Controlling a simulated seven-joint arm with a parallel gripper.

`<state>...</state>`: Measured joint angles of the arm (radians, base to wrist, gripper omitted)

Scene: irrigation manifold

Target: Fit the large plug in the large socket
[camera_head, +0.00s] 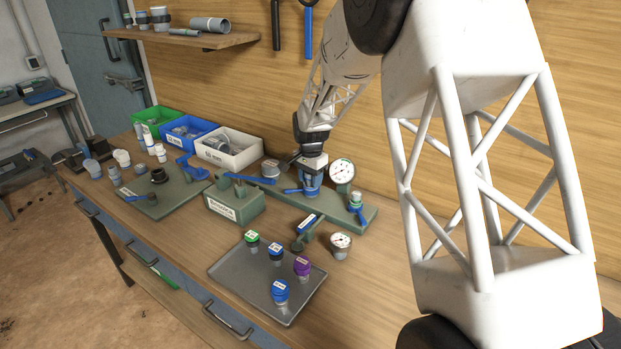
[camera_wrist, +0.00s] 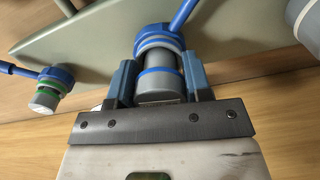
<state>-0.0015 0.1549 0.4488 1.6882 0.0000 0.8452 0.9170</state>
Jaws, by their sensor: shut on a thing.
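My gripper (camera_head: 312,182) is at the green manifold board (camera_head: 368,212), low over its middle. In the wrist view my gripper (camera_wrist: 160,75) has its two blue fingers on either side of a grey cylinder with a blue band (camera_wrist: 158,84), which looks like the large plug. It is shut on this piece. The piece is in line with a grey, blue-collared fitting (camera_wrist: 157,42) with a blue lever, probably the large socket. The two look touching or very close; how deep the plug sits cannot be told. In the head view the gripper hides most of this.
A round gauge (camera_head: 342,171) stands close right of my gripper, and a green-ringed valve (camera_head: 355,202) beyond it. A grey tray (camera_head: 240,277) holds several capped fittings. Another gauge (camera_head: 341,242) stands by the tray. A green block (camera_head: 235,207) and a white bin (camera_head: 228,150) are left.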

